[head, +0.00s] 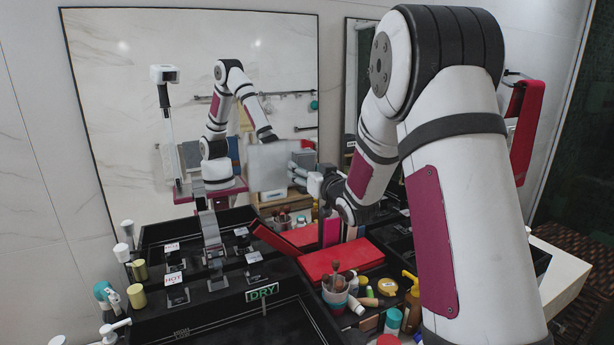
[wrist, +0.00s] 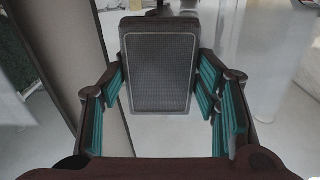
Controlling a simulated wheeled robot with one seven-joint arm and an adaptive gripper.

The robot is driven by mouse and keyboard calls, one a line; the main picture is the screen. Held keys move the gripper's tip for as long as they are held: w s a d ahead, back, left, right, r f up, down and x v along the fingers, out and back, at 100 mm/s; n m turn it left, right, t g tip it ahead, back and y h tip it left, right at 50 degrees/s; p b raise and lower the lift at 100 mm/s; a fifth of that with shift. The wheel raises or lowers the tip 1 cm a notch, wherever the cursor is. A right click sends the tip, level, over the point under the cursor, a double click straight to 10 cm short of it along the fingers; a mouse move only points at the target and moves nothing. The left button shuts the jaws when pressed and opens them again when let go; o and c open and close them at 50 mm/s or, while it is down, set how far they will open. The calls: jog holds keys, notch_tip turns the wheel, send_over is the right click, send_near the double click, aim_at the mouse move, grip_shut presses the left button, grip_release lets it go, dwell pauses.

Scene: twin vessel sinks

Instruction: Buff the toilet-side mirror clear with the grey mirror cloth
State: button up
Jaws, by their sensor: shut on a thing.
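The grey mirror cloth (head: 268,165) shows in the head view as a flat, squarish pad in front of the large mirror (head: 190,50). My gripper (head: 303,168) reaches in from the right and is shut on it. In the wrist view, the cloth (wrist: 160,70) is a dark grey rectangle with a pale outline, gripped at its sides between the green-lined fingers of my gripper (wrist: 160,88). A narrower mirror (head: 357,60) stands to the right, partly hidden by my arm. I cannot tell whether the cloth touches the glass, nor which mirror is the toilet-side one.
Below stand dark sinks with taps (head: 210,245), a "DRY" sign (head: 263,291) and a red box (head: 340,258). A cup of brushes (head: 335,293) and several bottles crowd the counter. A red towel (head: 527,120) hangs at right. The large mirror reflects my arm.

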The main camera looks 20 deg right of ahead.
aim_at(274, 154)
jog(key=shift+w+a+r+b, duration=0.1)
jog(key=shift+a+b, duration=0.1)
jog(key=shift+a, duration=1)
jog(key=shift+w+a+b, duration=0.1)
jog(key=shift+a+b, duration=0.1)
jog(key=shift+a, duration=1)
jog(key=shift+s+a+b, duration=0.15)
jog(key=shift+a+b, duration=0.2)
jog(key=shift+a, duration=1.4)
jog(key=shift+s+a+b, duration=0.1)
jog(key=shift+a+b, duration=0.2)
jog(key=shift+a, duration=1.4)
jog(key=shift+w+a+b, duration=0.1)
jog(key=shift+a+b, duration=0.45)
jog(key=shift+a, duration=1.35)
jog(key=shift+r+p, duration=0.55)
jog(key=shift+r, duration=0.7)
jog(key=shift+w+d+b, duration=0.1)
jog(key=shift+d+b, duration=0.3)
jog(key=shift+d, duration=7.25)
jog(key=shift+r+p, duration=0.8)
jog(key=shift+r, duration=0.45)
jog(key=shift+a+f+b, duration=0.15)
jog(key=shift+a+b, duration=1)
jog(key=shift+a, duration=2.75)
